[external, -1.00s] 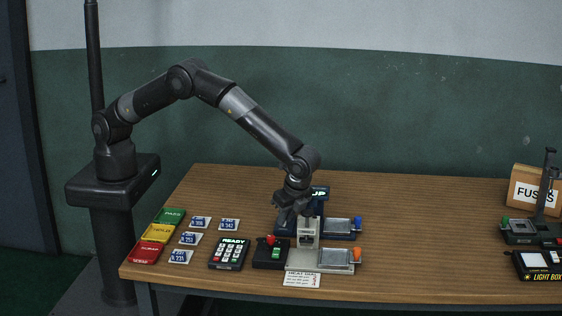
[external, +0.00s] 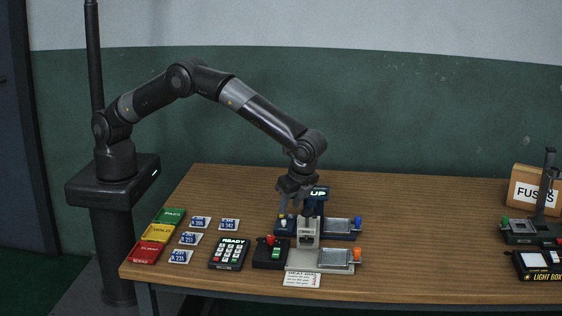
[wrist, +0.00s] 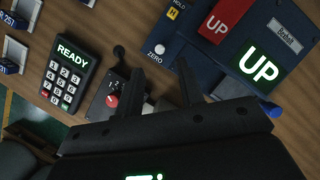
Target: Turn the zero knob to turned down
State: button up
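The zero knob is a small white knob (wrist: 160,48) labelled ZERO on the dark blue panel, and it shows in the wrist view. In the external view the white knob (external: 284,224) sits at the left of the blue device. Which way it is turned I cannot tell. My gripper (wrist: 155,62) is open and empty, with its fingers apart on either side below the knob in the wrist view. In the external view my gripper (external: 294,206) hangs just above the knob, apart from it. The lit display (wrist: 259,66) reads UP.
A red UP plate (wrist: 220,22) and a yellow H button (wrist: 173,12) are on the same panel. A READY keypad (wrist: 65,80) and a small box with a red knob (wrist: 112,100) stand close by.

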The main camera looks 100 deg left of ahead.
jog(key=v, duration=0.5)
jog(key=shift+r, duration=0.2)
jog(key=m+t+y, duration=0.1)
jog(key=m+t, duration=0.3)
jog(key=m, duration=0.7)
send_near(284, 222)
jog(key=x, duration=0.8)
jog(key=shift+r, duration=0.1)
jog(key=shift+c, duration=0.2)
jog(key=shift+d, duration=0.1)
grip_shut()
